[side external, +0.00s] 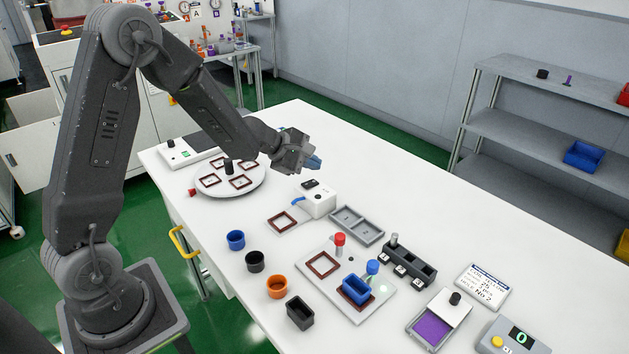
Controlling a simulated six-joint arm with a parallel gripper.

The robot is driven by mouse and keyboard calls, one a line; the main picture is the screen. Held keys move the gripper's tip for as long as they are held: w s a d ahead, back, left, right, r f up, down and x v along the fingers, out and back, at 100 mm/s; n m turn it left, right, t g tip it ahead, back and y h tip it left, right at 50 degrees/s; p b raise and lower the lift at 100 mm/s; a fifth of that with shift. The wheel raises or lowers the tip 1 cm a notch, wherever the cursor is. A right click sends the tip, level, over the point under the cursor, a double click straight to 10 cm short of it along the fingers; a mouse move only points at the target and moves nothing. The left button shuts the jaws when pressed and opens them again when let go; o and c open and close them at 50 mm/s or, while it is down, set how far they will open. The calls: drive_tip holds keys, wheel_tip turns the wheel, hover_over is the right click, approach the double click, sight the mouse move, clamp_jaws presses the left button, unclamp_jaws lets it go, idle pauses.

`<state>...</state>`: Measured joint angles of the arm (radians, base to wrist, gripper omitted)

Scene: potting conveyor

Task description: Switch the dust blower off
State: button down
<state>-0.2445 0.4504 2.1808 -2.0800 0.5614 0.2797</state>
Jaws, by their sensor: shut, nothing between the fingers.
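The dust blower appears to be the white box (319,204) near the middle of the table, with a short blue nozzle (298,201) on its left side. A small dark switch (311,184) sits on its top; its setting is too small to tell. The nozzle points toward a plate with a brown square frame (283,221). My gripper (316,163) is shut and empty, with blue fingertips, in the air above and behind the white box in this view. It looks apart from the switch.
A round white turntable (230,188) with brown frames and a black knob stands left of the blower. A grey two-compartment tray (356,226) is close on its right. Several cups, a plate with a red-topped post (339,240) and a blue container (356,289) stand toward the front.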

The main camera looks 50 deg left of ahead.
sight(311, 185)
drive_tip(key=shift+s+r, duration=0.2)
drive_tip(key=shift+r, duration=1.3)
drive_tip(key=shift+d+r, duration=0.2)
drive_tip(key=shift+r, duration=0.05)
drive_tip(key=s+d+r+m+g+h, duration=0.2)
drive_tip(key=s+d+r+m+g, duration=0.1)
drive_tip(key=s+d+r+m, duration=1)
drive_tip(key=s+a+f+m+g+y, duration=0.1)
drive_tip(key=s+m+y, duration=0.4)
drive_tip(key=s, duration=1)
drive_tip(key=a+f+m, duration=0.1)
drive_tip(key=m, duration=0.2)
drive_tip(key=shift+s+m+y, duration=0.25)
drive_tip(key=shift+m+y, duration=0.15)
